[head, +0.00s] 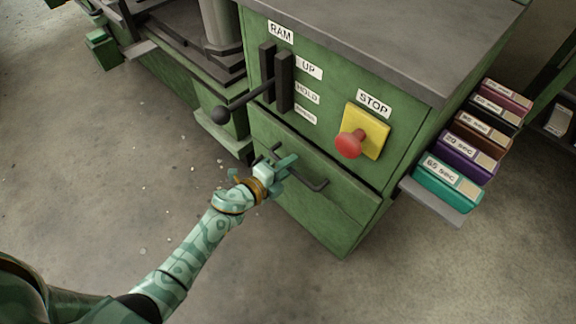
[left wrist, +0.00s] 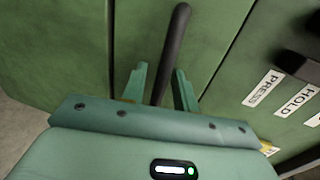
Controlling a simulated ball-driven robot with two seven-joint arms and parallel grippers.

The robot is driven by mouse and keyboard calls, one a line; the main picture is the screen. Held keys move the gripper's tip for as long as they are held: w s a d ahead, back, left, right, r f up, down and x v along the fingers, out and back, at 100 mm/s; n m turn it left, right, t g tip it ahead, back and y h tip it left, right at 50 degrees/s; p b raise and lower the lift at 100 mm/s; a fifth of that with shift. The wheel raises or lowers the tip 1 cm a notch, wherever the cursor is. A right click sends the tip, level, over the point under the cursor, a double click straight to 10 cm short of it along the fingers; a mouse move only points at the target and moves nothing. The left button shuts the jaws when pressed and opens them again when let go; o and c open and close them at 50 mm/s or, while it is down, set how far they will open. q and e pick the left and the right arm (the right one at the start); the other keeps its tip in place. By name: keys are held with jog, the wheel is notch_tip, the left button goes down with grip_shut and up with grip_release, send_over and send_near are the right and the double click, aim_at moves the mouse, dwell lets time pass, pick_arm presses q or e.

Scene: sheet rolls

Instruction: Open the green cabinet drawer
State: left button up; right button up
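The green cabinet drawer (head: 340,205) is the lower front panel of the green cabinet and looks closed. Its dark bar handle (head: 314,184) runs across the front and also shows in the left wrist view (left wrist: 175,45). My left gripper (head: 283,164) is at the left part of the handle. In the left wrist view its two fingers (left wrist: 160,88) stand apart on either side of the bar. A gap shows between the left finger and the bar; the right finger is close to it. My right gripper is in neither view.
Above the drawer are a lever with a black knob (head: 221,115) and a red stop button (head: 350,144) on a yellow plate. A side shelf (head: 432,201) holds several labelled coloured boxes. The concrete floor (head: 260,285) before the drawer is mostly clear.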

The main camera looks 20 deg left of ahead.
pick_arm(q)
grip_shut()
